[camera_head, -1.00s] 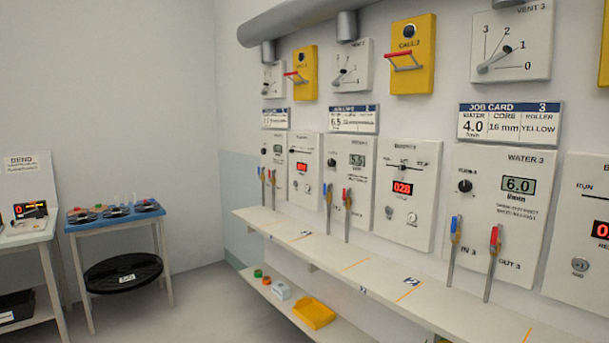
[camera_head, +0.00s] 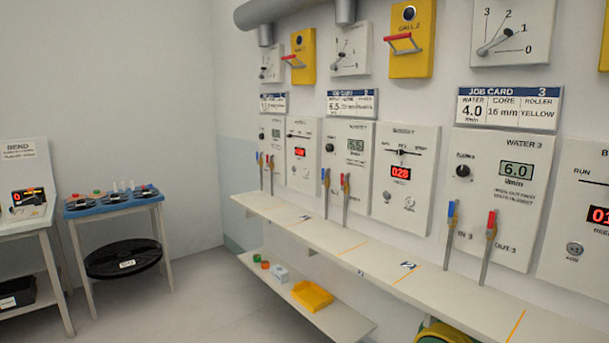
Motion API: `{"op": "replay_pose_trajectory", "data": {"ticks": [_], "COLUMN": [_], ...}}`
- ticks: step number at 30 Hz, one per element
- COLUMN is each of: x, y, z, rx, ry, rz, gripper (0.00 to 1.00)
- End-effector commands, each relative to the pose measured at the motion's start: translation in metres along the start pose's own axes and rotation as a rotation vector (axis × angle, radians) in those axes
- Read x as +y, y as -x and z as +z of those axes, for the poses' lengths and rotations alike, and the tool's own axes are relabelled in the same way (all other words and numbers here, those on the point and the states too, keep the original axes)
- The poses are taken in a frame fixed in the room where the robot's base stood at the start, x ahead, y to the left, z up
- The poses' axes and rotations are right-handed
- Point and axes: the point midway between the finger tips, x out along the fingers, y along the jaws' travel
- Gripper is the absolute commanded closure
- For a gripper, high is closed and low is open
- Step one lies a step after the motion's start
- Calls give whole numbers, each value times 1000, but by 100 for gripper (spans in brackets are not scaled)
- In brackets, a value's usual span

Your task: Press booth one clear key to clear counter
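The farthest booth on the right-hand wall, beyond the one with the card marked 2, has a counter panel (camera_head: 303,157) with a small red display (camera_head: 299,152). The display's digits are too small to read surely. Below it is a small round key (camera_head: 306,174), and another (camera_head: 293,169) is to its left; their labels are unreadable, so I cannot tell which is the clear key. Neither looks covered. My gripper is not in view.
A narrow shelf (camera_head: 372,260) runs along the wall under the panels. Red and blue levers (camera_head: 346,192) stick out above it. A lower shelf (camera_head: 335,320) holds a yellow tray (camera_head: 312,295). A blue table (camera_head: 75,212) and a bench stand left. Floor between is clear.

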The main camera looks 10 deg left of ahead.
Motion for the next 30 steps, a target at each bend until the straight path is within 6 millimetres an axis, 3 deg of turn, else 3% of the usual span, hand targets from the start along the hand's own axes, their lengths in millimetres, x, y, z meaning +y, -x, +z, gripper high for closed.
{"op": "replay_pose_trajectory", "data": {"ticks": [1, 4, 30], "x": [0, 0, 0], "y": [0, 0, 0], "z": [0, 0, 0], "rx": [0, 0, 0], "ry": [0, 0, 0], "rz": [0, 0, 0], "gripper": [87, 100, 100]}}
